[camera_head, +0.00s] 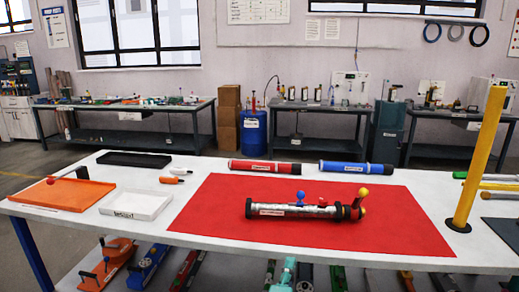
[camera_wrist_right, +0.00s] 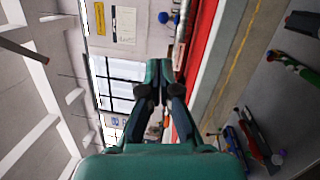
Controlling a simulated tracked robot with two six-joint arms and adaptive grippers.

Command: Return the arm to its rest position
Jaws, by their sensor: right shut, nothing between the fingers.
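My right gripper (camera_head: 287,268) shows as a small teal shape at the bottom of the head view, in front of and below the table's front edge. In the right wrist view its fingers (camera_wrist_right: 160,90) are together with nothing between them. The wrist view is turned on its side. The rest of my right arm is hidden in the head view, and my left gripper is not in view. A silver pump tube (camera_head: 300,210) with red, blue and yellow knobs lies on the red mat (camera_head: 230,230), apart from my gripper.
The white table (camera_head: 90,222) bears an orange tray (camera_head: 80,194), white tray (camera_head: 136,204), black tray (camera_head: 134,159), red tube (camera_head: 264,167), blue tube (camera_head: 355,168) and upright yellow tube (camera_head: 480,160). Several coloured tools, including an orange one (camera_head: 108,264), lie below the front edge.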

